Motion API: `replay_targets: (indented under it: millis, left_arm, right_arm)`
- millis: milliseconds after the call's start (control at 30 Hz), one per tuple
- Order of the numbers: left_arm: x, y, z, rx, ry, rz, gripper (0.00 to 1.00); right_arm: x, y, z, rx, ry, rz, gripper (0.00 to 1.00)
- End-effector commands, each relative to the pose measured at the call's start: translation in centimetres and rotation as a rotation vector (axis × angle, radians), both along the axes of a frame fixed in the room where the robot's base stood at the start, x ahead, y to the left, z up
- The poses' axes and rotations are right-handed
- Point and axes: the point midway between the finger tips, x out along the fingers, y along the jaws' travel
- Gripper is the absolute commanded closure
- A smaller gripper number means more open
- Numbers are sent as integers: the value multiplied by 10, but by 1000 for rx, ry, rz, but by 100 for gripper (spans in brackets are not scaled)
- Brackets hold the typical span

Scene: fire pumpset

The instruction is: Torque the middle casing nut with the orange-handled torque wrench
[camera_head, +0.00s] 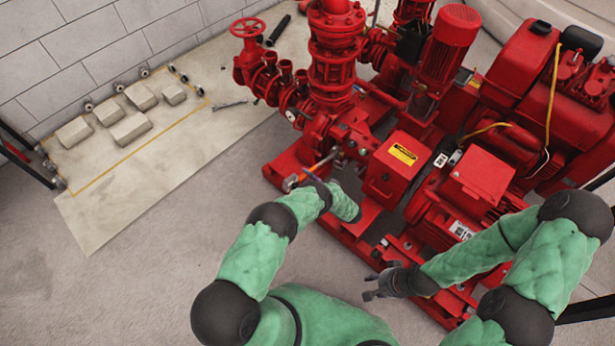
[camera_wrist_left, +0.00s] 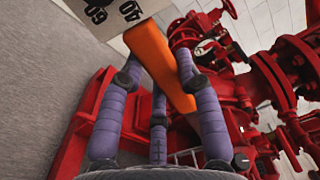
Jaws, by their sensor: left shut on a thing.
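My left gripper (camera_head: 314,181) is at the front left of the red pump casing (camera_head: 322,128). In the left wrist view its purple-grey fingers (camera_wrist_left: 158,62) are closed around the orange handle (camera_wrist_left: 172,80) of the torque wrench. A pale part with the numbers 40 and 60 shows beside the handle's upper end. In the head view the wrench (camera_head: 291,183) shows as a small orange piece with a grey shaft toward the casing. The middle casing nut cannot be made out, nor whether the wrench touches it. My right gripper (camera_head: 382,284) is open and empty beside the red base frame.
The red pumpset fills the right, with a motor (camera_head: 450,45) and a yellow-labelled coupling guard (camera_head: 392,165) close to my arms. A pale mat (camera_head: 160,175) with several beige blocks lies at left by the wall. The floor at lower left is clear.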

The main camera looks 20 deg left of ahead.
Motion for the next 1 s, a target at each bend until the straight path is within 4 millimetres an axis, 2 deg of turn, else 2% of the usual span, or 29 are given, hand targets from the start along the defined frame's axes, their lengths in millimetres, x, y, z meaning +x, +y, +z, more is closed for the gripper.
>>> replay_targets:
  millis: [533,1000]
  left_arm:
    - [3,4,2,1,-5,-1,100]
    - [13,34,2,2,-5,2,100]
  right_arm:
    - [0,0,0,0,0,0,61]
    - [0,0,0,0,0,0,61]
